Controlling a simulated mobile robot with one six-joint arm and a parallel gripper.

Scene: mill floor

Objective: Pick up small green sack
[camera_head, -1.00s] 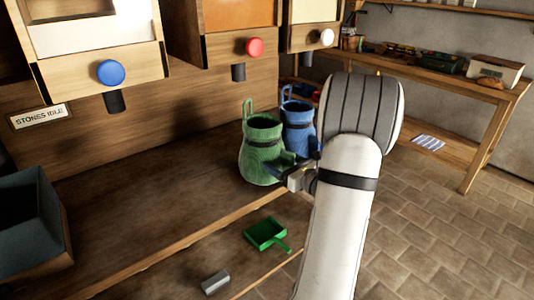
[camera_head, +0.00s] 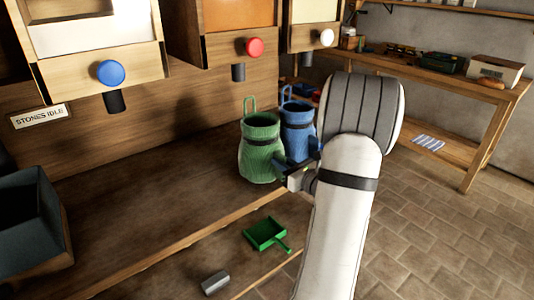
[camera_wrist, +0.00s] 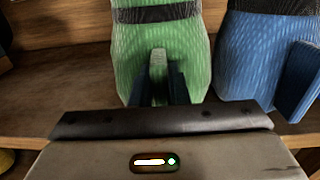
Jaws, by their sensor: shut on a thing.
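The small green sack (camera_head: 260,150) stands upright on the wooden bench, with an open top and a loop rising at its back. In the wrist view its lower front (camera_wrist: 190,50) fills the middle. My gripper (camera_head: 281,167) is at the sack's right front side. In the wrist view my gripper (camera_wrist: 158,82) is shut on a pale green tab on the sack's front. The sack still appears to rest on the bench. Its rim is out of the wrist view.
A blue sack (camera_head: 298,135) stands close on the right, also in the wrist view (camera_wrist: 262,55). A green scoop (camera_head: 265,233) and a grey block (camera_head: 215,283) lie lower in front. A dark bin (camera_head: 30,225) is at left. Bench space left of the sack is clear.

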